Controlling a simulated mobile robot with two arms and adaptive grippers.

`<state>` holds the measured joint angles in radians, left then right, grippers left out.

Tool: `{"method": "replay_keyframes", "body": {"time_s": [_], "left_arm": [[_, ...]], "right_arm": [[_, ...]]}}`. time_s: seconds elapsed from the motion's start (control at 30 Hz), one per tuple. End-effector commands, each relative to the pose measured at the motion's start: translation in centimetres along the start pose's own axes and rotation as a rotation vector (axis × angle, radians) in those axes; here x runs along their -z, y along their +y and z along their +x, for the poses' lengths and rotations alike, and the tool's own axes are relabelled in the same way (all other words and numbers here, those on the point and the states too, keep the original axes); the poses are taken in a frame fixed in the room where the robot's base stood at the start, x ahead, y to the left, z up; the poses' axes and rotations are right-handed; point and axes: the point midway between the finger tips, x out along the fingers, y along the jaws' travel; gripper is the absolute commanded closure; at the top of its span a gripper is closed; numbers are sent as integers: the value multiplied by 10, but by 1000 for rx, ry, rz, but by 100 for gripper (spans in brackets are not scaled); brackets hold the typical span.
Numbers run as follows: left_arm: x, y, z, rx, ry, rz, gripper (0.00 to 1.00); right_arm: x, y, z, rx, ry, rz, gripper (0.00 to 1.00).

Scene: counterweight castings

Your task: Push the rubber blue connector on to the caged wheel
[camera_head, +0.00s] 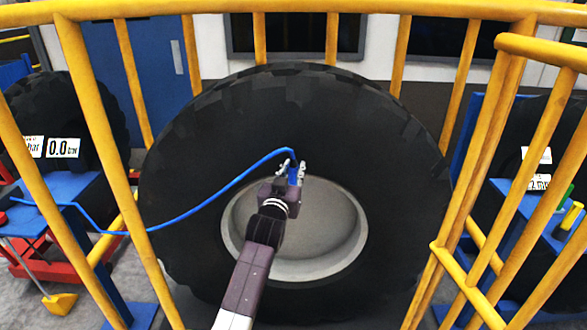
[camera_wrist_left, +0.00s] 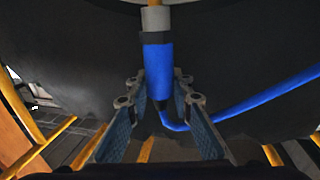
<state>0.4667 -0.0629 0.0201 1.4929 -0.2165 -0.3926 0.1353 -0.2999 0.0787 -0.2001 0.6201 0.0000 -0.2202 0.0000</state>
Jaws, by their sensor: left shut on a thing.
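The caged wheel (camera_head: 170,175) is a large black tyre with a grey rim (camera_head: 245,262), standing upright behind the yellow bars. My left gripper (camera_head: 292,172) is shut on the blue connector (camera_head: 293,177), in front of the tyre just above the rim's top edge. In the left wrist view the connector (camera_wrist_left: 158,72) stands between the two fingers (camera_wrist_left: 160,98), with a dark collar and a grey end piece (camera_wrist_left: 155,20) at its top. I cannot tell whether that end touches anything on the wheel. The right gripper is not in view.
A blue hose (camera_head: 215,198) runs from the connector left through the bars to a blue table (camera_head: 60,200). Yellow cage bars (camera_head: 92,130) stand around the wheel, also at the right (camera_head: 490,150). Other tyres stand outside at left (camera_head: 60,110) and right. A yellow-ended tool (camera_head: 60,303) lies at lower left.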

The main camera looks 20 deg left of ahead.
Motion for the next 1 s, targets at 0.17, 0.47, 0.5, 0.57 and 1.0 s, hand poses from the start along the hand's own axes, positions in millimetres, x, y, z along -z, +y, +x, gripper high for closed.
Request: {"method": "replay_keyframes", "body": {"time_s": [0.17,0.47,0.5,0.57,1.0], "left_arm": [[-5,0,0,0,1,0,97],[-12,0,0,0,0,0,97],[-13,0,0,0,1,0,97],[-13,0,0,0,1,0,76],[-14,0,0,0,-1,0,59]], "right_arm": [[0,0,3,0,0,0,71],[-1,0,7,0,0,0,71],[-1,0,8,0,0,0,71],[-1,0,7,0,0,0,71],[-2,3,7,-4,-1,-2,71]]}}
